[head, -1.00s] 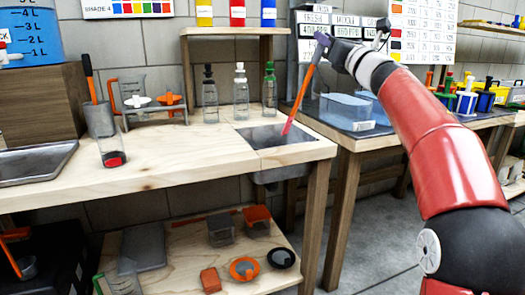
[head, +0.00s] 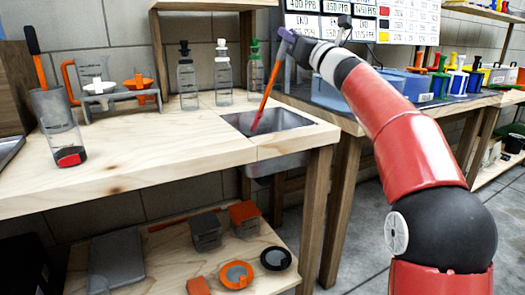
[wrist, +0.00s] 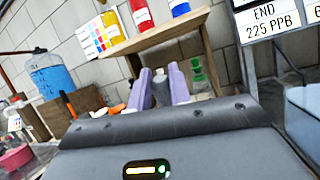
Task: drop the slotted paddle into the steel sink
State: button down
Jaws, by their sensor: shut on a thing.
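The slotted paddle (head: 266,92) is a long, thin orange and red stick hanging from my gripper (head: 287,40), slightly tilted with its lower end to the left. My gripper's purple fingers are shut on its upper end. The paddle's red lower end overlaps the opening of the steel sink (head: 282,164); I cannot tell whether it touches the sink. The sink is set into the right end of the wooden bench. The fingers also show in the wrist view (wrist: 161,80), where the paddle is not clearly visible.
Three bottles (head: 223,72) stand behind the sink, under a wooden shelf. A rack with funnels (head: 115,92) and a clear cylinder (head: 62,130) stand at left. Blue tubs (head: 340,96) are on the right-hand table. Bare bench lies left of the sink.

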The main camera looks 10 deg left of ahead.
notch_tip(320, 180, down, 6)
jog(key=b, duration=0.5)
jog(key=shift+r, duration=0.1)
jog(key=c, duration=1.2)
grip_release()
jog(key=shift+s+d, duration=0.1)
